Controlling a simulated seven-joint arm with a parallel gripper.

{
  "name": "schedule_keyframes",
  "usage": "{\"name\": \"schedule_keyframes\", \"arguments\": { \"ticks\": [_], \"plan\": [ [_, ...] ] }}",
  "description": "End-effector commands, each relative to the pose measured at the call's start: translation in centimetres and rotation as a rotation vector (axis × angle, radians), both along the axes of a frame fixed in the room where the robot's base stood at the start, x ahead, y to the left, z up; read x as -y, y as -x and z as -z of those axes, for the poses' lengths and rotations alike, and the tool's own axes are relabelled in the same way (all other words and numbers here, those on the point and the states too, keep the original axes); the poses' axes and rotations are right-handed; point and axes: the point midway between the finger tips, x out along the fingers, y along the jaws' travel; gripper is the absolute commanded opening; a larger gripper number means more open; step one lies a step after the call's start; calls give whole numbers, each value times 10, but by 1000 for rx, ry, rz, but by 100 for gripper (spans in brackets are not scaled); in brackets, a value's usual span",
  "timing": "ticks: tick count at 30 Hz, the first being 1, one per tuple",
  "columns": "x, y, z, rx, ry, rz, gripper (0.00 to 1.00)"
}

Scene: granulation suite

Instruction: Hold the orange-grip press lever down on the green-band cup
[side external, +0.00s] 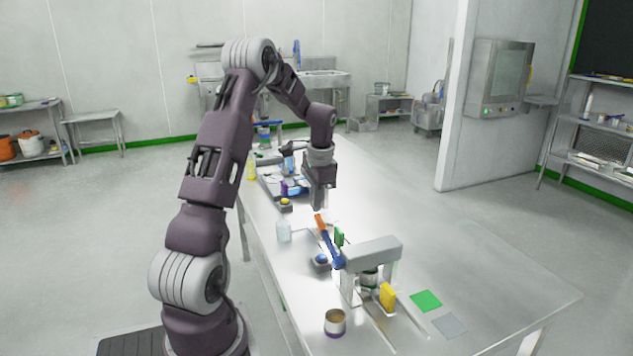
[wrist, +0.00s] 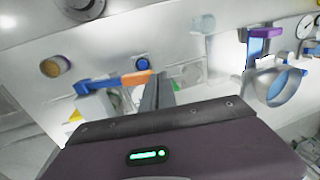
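The press (side external: 372,252) is a grey frame on the table with a blue lever arm (side external: 331,247) sloping up to an orange grip (side external: 320,222). The orange grip also shows in the wrist view (wrist: 136,78), its end beside my fingertips. The green-band cup (side external: 369,280) stands upright under the press head, partly hidden by the frame. My gripper (side external: 317,207) points down just above the orange grip, its fingers together with nothing seen between them. In the wrist view my fingertips (wrist: 158,76) are right of the grip. I cannot tell whether they touch it.
A purple-band cup (side external: 335,323) stands in front of the press. A yellow block (side external: 388,297), green block (side external: 339,236), blue button box (side external: 321,261) and clear bottle (side external: 283,232) stand nearby. Green (side external: 426,300) and grey (side external: 449,325) squares lie right; the table's right side is clear.

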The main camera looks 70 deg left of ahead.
Motion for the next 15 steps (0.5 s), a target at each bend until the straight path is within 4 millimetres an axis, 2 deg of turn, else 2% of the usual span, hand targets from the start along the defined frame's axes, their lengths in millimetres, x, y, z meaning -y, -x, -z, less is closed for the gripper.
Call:
{"name": "schedule_keyframes", "arguments": {
  "ticks": [3,6,10,15],
  "plan": [
    [-5,-1,-28,4,-4,-1,0],
    [-7,-1,-46,3,-3,0,0],
    [-9,-1,-60,4,-2,0,0],
    [-9,-1,-65,3,0,1,0]
  ]
}}
